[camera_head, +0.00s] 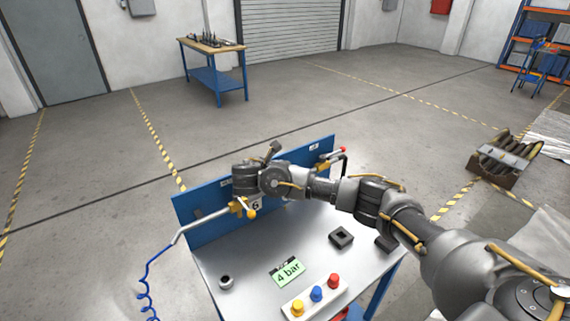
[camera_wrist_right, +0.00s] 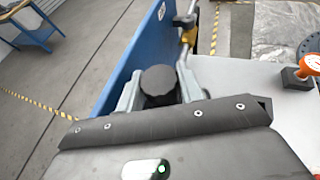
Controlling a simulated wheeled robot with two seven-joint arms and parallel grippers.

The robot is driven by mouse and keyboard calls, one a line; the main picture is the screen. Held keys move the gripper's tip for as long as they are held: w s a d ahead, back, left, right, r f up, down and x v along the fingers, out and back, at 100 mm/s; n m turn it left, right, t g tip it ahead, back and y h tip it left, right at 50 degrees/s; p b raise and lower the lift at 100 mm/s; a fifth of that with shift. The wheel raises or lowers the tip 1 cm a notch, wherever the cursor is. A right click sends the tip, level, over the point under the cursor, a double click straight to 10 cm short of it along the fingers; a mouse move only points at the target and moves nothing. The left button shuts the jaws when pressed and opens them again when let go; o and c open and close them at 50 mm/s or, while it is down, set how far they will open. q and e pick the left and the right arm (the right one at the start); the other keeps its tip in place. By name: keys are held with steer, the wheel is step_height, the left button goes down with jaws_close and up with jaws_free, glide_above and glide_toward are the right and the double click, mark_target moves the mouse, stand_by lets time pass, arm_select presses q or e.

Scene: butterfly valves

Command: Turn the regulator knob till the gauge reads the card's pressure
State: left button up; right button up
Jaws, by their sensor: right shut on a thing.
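My right gripper (camera_wrist_right: 160,90) is shut on a black ridged knob (camera_wrist_right: 158,82), with a grey finger on each side of it. In the head view my right wrist (camera_head: 272,180) hangs over the blue panel (camera_head: 205,230) and hides the knob. A green card (camera_head: 288,272) reading "4 bar" lies on the grey bench top. I cannot make out a gauge face or needle; my arm covers the middle of the panel. My left gripper is in neither view.
A yellow valve handle (camera_head: 243,207) sits on a pipe left of my wrist. Yellow, blue and red buttons (camera_head: 317,293) stand at the bench front. A black block (camera_head: 340,237) lies right of the card. An orange round part (camera_wrist_right: 312,64) shows in the wrist view.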

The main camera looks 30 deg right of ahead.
steer(key=shift+r+m+g+h+p, duration=0.3)
steer(key=shift+m+g+p, duration=0.55)
steer(key=shift+p, duration=0.2)
steer(key=shift+f+m+g+h+p, duration=0.15)
steer(key=shift+m+g+h+p, duration=0.2)
steer(key=shift+g+p, duration=0.15)
steer(key=o, duration=0.7)
steer(key=shift+f, duration=0.15)
